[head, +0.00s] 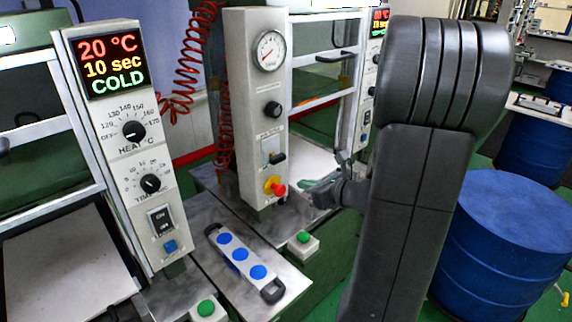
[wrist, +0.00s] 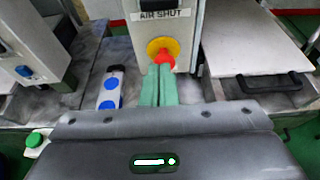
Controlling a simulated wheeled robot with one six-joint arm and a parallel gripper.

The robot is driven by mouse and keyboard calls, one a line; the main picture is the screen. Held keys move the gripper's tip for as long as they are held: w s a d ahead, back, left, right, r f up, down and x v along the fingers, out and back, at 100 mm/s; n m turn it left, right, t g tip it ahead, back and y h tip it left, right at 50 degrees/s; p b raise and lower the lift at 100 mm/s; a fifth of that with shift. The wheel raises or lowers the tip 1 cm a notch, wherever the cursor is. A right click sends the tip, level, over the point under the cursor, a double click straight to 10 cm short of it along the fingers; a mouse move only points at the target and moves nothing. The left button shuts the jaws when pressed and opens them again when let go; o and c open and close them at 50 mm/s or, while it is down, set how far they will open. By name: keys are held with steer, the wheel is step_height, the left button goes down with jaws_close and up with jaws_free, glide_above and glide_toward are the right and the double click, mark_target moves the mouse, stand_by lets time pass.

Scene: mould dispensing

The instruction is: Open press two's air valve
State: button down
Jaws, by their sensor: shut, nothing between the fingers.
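A red knob on a yellow disc (head: 275,186) sits low on the front of the tall grey air column (head: 238,110). In the wrist view the red knob (wrist: 163,57) is straight ahead, under a label reading "AIR SHUT" (wrist: 160,14). My gripper (wrist: 159,70) has its green fingers shut together, empty, with the tips just below the red knob; I cannot tell if they touch it. In the head view my gripper (head: 306,184) is right of the knob, partly hidden by my arm. A black lever (head: 278,157) on a pale plate is above the knob.
A gauge (head: 269,50) and black dial (head: 272,109) are higher on the column. A heater panel (head: 130,150) reading COLD stands left. A tray with blue discs (head: 240,260) and a green button (head: 303,238) lie in front. Blue drums (head: 510,240) stand right.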

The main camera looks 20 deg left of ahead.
mark_target(276, 157)
steer(key=shift+a, duration=0.1)
steer(key=w+a+p, duration=0.1)
steer(key=a, duration=0.2)
steer(key=w+a+p, duration=0.1)
steer(key=a, duration=0.1)
steer(key=w+a+p, duration=0.1)
steer(key=a, duration=0.2)
steer(key=shift+w+a, duration=0.3)
steer(key=shift+w, duration=0.05)
steer(key=shift+r+p, duration=0.3)
steer(key=shift+p, duration=0.05)
steer(key=shift+r, duration=0.1)
steer(key=shift+r+p, duration=1.5)
steer(key=shift+r, duration=0.8)
steer(key=shift+w, duration=0.1)
